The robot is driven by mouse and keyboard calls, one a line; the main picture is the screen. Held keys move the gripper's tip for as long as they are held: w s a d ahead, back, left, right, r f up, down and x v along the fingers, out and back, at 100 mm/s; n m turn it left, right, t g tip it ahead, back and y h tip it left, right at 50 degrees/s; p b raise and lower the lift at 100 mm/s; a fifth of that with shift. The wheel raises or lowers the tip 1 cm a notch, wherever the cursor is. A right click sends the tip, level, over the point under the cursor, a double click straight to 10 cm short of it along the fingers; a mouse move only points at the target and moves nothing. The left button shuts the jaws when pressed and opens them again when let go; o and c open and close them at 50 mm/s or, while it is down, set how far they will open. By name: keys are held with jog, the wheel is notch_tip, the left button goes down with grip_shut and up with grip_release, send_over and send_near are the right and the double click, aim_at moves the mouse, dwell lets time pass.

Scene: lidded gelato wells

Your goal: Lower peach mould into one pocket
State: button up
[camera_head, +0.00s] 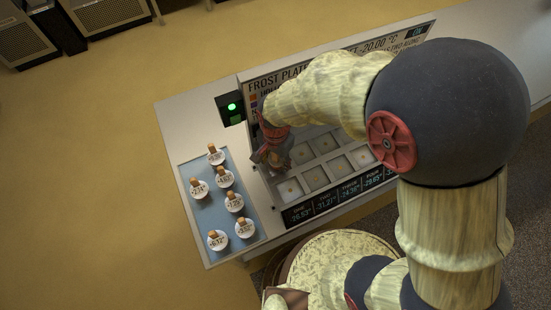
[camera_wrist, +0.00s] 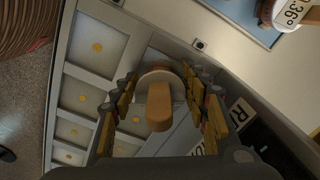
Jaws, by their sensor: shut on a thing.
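My gripper (camera_head: 272,157) is over the left part of the frost plate, and its held mould is hidden in the head view. In the wrist view my gripper (camera_wrist: 163,103) is shut on the peach mould (camera_wrist: 158,105), a pale round disc with a tan handle, seen end-on between the fingers. The frost plate (camera_head: 281,183) has several square grey pockets; those in view look empty. In the wrist view, pockets with small orange dots (camera_wrist: 97,47) run down the left. I cannot tell the mould's height above the plate, or whether it touches a pocket.
A blue tray (camera_head: 188,172) on the left holds several white labelled moulds with tan handles. A dark box with a green light (camera_head: 232,107) stands behind the plate's left end. A sign panel (camera_head: 290,82) rises along the back. Digital readouts (camera_head: 325,203) line the front edge.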

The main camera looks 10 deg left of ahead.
jog(key=shift+f, duration=0.2)
dwell(0.3)
jog(key=o, duration=1.3)
jog(key=shift+o, duration=0.2)
jog(key=shift+r, duration=0.15)
jog(key=shift+r+p, duration=2.65)
jog(key=shift+r, duration=1)
notch_tip(320, 180, up, 12)
